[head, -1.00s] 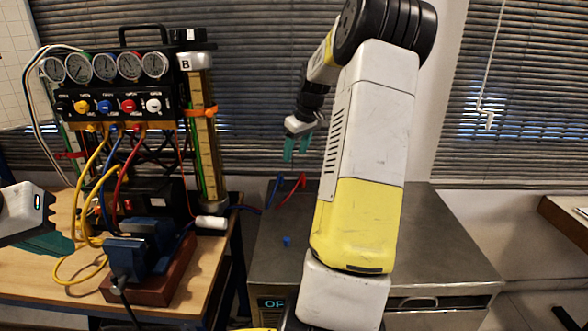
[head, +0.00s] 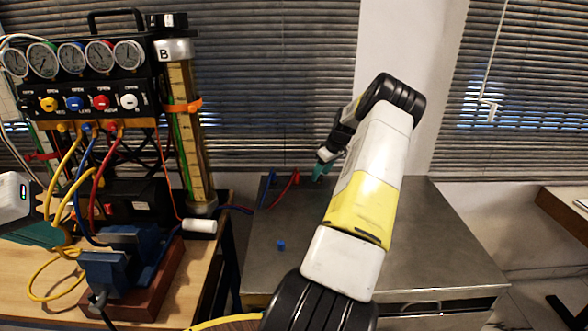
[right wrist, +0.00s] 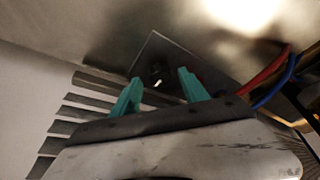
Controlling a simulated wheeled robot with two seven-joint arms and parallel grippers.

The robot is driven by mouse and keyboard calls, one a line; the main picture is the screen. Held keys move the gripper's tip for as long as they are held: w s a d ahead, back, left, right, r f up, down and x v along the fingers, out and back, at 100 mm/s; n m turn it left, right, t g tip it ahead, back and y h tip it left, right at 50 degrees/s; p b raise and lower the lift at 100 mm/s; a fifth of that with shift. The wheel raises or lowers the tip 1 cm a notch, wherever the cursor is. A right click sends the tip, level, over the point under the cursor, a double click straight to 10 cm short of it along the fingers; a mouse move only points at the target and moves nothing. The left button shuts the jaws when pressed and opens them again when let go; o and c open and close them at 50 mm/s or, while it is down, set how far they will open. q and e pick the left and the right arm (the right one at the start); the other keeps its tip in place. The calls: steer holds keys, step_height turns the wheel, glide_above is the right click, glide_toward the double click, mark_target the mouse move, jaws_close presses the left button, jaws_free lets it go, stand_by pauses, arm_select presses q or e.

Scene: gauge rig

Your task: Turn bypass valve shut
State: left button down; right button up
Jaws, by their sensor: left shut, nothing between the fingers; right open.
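In the right wrist view a dark round fitting (right wrist: 158,77) with a small pale mark sits on a square metal plate (right wrist: 150,58) beyond my fingers. It may be the bypass valve, but I cannot read a label. My right gripper (head: 320,168) is open and empty above the back of the metal cabinet; its teal fingers also show in the right wrist view (right wrist: 160,93), apart, with the fitting between them in the picture. My left gripper (head: 42,234) is shut and empty at the left edge, in front of the gauge rig.
Red and blue hoses (right wrist: 265,72) run right of the plate. The gauge manifold (head: 85,100) with coloured knobs and a blue vise (head: 120,262) stand on the wooden bench. A small blue piece (head: 281,244) lies on the metal cabinet (head: 440,240), whose right side is clear.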

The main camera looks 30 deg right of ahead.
steer(key=shift+w+f, duration=0.15)
steer(key=shift+f, duration=0.25)
steer(key=shift+a, duration=0.1)
jaws_close()
